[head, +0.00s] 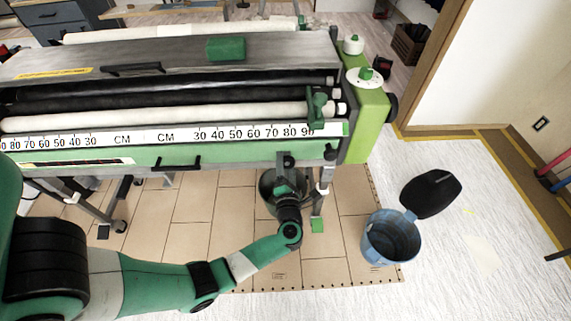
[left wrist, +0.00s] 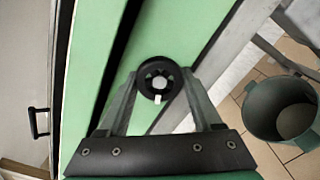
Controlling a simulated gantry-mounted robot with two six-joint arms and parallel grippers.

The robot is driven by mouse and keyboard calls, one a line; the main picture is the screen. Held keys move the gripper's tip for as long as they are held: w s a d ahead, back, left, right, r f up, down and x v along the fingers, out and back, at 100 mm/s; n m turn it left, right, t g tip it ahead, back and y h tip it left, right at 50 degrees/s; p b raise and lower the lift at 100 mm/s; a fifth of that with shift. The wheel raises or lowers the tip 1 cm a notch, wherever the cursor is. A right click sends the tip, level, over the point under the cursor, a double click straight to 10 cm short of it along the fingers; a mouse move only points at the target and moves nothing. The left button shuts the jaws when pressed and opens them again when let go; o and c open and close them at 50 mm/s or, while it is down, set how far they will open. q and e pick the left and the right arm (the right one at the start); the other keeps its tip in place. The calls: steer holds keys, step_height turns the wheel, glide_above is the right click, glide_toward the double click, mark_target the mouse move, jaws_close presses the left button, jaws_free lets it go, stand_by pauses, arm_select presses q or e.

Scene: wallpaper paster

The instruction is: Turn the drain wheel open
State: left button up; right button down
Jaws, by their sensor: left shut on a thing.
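The drain wheel (left wrist: 158,79) is a small black wheel with a pale hub and a short white mark at its lower edge, on the green side of the pasting machine (head: 180,155). In the left wrist view my left gripper (left wrist: 160,88) is shut on it, one finger on each side of the rim. In the head view my left gripper (head: 287,180) reaches up to the machine's front edge near its right end, and the wheel is hard to make out there. My right gripper is in neither view.
A grey-green bucket (left wrist: 285,112) stands on the floor below the machine, close by the wheel. Brown boards (head: 225,225) cover the floor in front.

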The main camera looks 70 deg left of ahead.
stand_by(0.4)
arm_select(q)
steer(key=o, duration=1.4)
steer(key=shift+c, duration=0.2)
steer(key=p+v, duration=0.2)
steer(key=v, duration=0.9)
steer(key=shift+s+d+p, duration=0.15)
steer(key=shift+d+p, duration=0.2)
steer(key=shift+r, duration=0.1)
